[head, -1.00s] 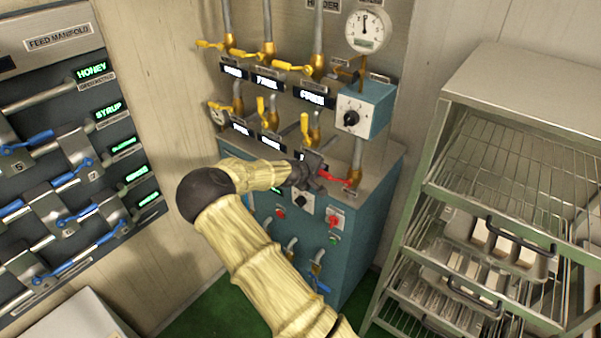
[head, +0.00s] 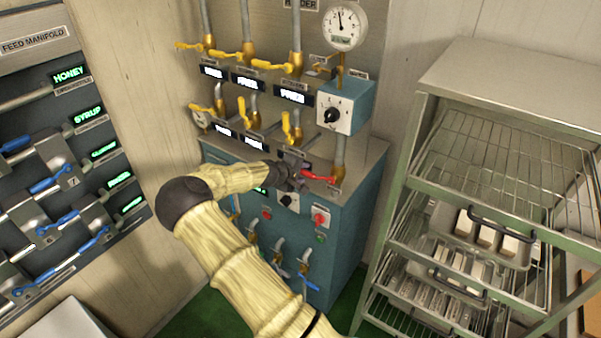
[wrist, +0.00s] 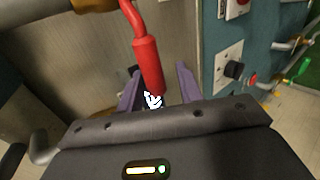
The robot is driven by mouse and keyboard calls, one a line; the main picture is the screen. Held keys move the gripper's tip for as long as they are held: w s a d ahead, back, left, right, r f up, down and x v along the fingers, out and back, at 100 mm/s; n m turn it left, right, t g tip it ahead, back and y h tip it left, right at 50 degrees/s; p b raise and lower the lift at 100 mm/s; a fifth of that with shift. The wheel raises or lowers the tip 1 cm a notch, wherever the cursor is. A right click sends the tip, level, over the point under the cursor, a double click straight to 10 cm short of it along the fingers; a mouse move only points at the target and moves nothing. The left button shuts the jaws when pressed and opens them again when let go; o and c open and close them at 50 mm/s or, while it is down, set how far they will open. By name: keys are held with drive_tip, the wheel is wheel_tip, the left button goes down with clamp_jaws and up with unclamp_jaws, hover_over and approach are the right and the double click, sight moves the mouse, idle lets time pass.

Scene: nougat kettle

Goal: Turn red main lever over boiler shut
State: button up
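The red main lever (head: 318,177) sticks out to the left from the brass fitting at the foot of a vertical pipe, over the teal boiler cabinet. My gripper (head: 301,181) is at the lever's free left end. In the wrist view the lever's thick red grip (wrist: 148,66) points down between the two purple fingers of my gripper (wrist: 160,86). The fingers stand apart, with a visible gap between the grip and the right finger. Whether the left finger touches the grip I cannot tell.
Yellow valve levers (head: 248,83) and a blue box with a black knob (head: 335,115) are above. A red button (head: 320,217) is on the cabinet front below. A wire rack with trays (head: 480,160) stands at right, the feed manifold (head: 60,150) at left.

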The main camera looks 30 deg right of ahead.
drive_tip(key=shift+a+r, duration=0.1)
drive_tip(key=b+v, duration=0.4)
drive_tip(key=v, duration=1.3)
drive_tip(key=shift+s+a, duration=0.1)
drive_tip(key=s+f+m+g+y, duration=0.3)
drive_tip(key=s+f+m+y, duration=0.15)
drive_tip(key=s+f, duration=0.6)
drive_tip(key=s+a+r+y, duration=0.2)
drive_tip(key=s+a, duration=0.2)
drive_tip(key=s, duration=0.3)
drive_tip(key=s+a+r+m+y, duration=0.1)
drive_tip(key=s+a+r+y, duration=0.2)
drive_tip(key=s+a, duration=0.2)
drive_tip(key=s, duration=0.3)
drive_tip(key=shift+a+r, duration=0.25)
drive_tip(key=shift+r, duration=0.05)
